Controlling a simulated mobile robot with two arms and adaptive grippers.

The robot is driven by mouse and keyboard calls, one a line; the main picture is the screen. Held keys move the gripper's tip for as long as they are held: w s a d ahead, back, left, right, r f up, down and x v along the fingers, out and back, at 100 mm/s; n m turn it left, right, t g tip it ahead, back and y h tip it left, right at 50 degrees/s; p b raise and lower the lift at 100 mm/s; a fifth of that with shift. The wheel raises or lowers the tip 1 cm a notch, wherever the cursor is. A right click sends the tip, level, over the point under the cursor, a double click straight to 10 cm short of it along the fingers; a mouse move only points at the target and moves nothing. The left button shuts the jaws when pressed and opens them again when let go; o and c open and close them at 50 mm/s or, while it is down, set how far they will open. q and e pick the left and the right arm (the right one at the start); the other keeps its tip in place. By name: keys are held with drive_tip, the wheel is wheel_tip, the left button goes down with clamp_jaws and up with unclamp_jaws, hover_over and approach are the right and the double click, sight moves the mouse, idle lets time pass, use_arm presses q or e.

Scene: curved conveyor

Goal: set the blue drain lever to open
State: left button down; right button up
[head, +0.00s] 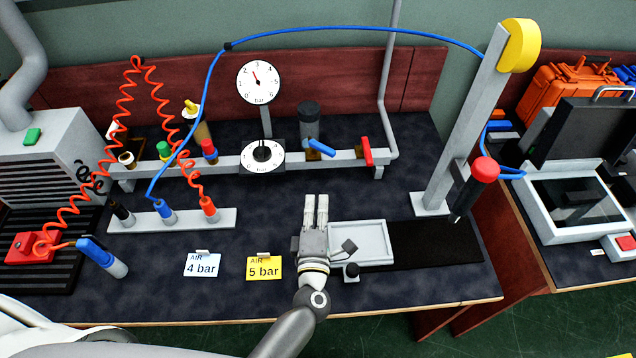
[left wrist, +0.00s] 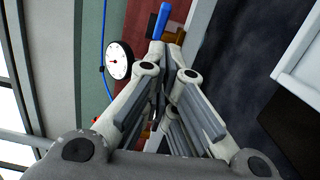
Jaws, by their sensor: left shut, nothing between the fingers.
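The blue drain lever (head: 321,147) sits on the grey pipe rail, below a dark grey cylinder (head: 309,120). It slants down to the right in the head view. It also shows at the top of the left wrist view (left wrist: 160,20), beyond the fingers. My left gripper (head: 316,197) is shut and empty, its fingers pointing toward the rail. In the head view it is below the lever, with a visible gap between them. My right gripper is not in view.
A red handle (head: 367,151) stands right of the lever. A dial (head: 263,157) and a gauge (head: 258,83) are to its left. A grey tray (head: 360,243) lies right of my gripper. Cards reading 4 bar (head: 202,265) and 5 bar (head: 264,268) lie left of it.

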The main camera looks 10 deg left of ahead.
use_arm(q)
drive_tip(key=w+a+f+n+h+b, duration=0.2)
drive_tip(key=a+n+h+b, duration=0.2)
drive_tip(key=a+n+b, duration=0.15)
drive_tip(key=n+g+h+b, duration=0.1)
drive_tip(key=n+h+b, duration=0.3)
drive_tip(key=n+h, duration=0.15)
approach(322, 148)
drive_tip(key=w+d+f, duration=0.2)
drive_tip(key=w+d, duration=0.1)
drive_tip(key=w, duration=0.2)
drive_tip(key=shift+w+d+f+h, duration=0.3)
drive_tip(key=shift+w+h, duration=0.05)
drive_tip(key=shift+w, duration=0.2)
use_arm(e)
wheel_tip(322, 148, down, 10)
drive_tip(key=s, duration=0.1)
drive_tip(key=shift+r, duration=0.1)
use_arm(q)
drive_tip(key=shift+w+d+n+y+p, duration=0.35)
drive_tip(key=shift+y+p, duration=0.25)
drive_tip(key=shift+p, duration=0.2)
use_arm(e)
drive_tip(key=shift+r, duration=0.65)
use_arm(q)
drive_tip(key=shift+a, duration=0.1)
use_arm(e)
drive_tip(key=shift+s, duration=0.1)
